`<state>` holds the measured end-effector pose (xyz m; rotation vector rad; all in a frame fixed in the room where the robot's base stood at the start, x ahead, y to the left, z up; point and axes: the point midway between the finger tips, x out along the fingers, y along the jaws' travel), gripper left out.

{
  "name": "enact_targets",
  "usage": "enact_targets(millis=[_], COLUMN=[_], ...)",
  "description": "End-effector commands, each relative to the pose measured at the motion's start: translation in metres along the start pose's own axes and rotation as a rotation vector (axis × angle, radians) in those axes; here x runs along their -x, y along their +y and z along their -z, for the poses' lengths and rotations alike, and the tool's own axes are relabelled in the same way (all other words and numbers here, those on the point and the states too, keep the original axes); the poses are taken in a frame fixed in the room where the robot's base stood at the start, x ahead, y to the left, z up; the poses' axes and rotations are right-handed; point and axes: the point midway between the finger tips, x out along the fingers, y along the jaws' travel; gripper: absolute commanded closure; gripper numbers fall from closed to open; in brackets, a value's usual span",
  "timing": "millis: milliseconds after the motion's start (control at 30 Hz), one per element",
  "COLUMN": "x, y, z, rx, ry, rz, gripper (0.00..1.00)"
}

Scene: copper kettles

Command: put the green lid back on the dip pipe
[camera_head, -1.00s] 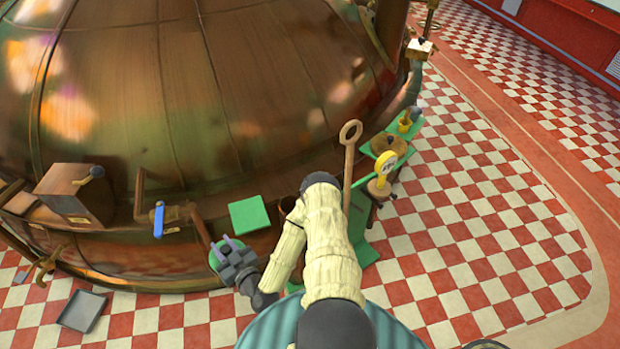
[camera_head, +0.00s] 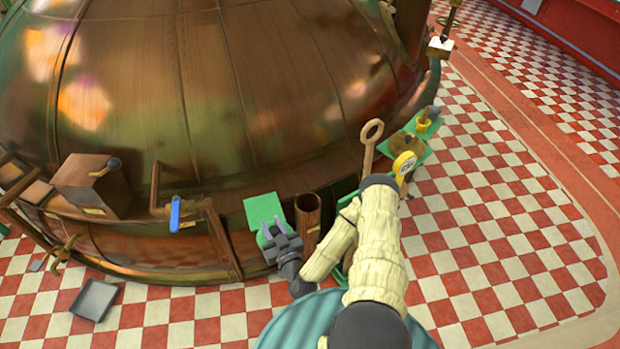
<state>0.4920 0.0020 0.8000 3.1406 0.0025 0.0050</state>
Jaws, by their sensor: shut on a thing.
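My gripper (camera_head: 280,235) is shut on the green lid (camera_head: 263,239). Only a green edge of the lid shows beside the dark fingers. The dip pipe (camera_head: 308,212) is an upright copper tube with an open, dark top, just right of my gripper. The lid is apart from the pipe's mouth, to its left. How high the lid is relative to the mouth I cannot tell.
A flat green square (camera_head: 262,208) lies just behind my gripper. The big copper kettle (camera_head: 230,90) fills the back. A blue-handled valve (camera_head: 175,213) and bent pipe are at left. A long-handled ring tool (camera_head: 371,133) and yellow gauge (camera_head: 404,163) are at right.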

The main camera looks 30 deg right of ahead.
Motion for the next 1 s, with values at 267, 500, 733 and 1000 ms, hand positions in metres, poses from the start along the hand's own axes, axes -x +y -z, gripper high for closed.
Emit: enact_targets(millis=[267, 500, 733, 1000], x=[-0.013, -0.071, -0.125, -0.140], y=[0.013, 0.079, 0.156, 0.183], z=[-0.010, -0.036, -0.031, -0.017], rx=[0.013, 0.040, 0.022, -0.001], ry=[0.004, -0.003, -0.002, -0.001], rz=[-0.006, -0.051, -0.142, -0.181], gripper=[1.00, 1.00, 1.00, 1.00])
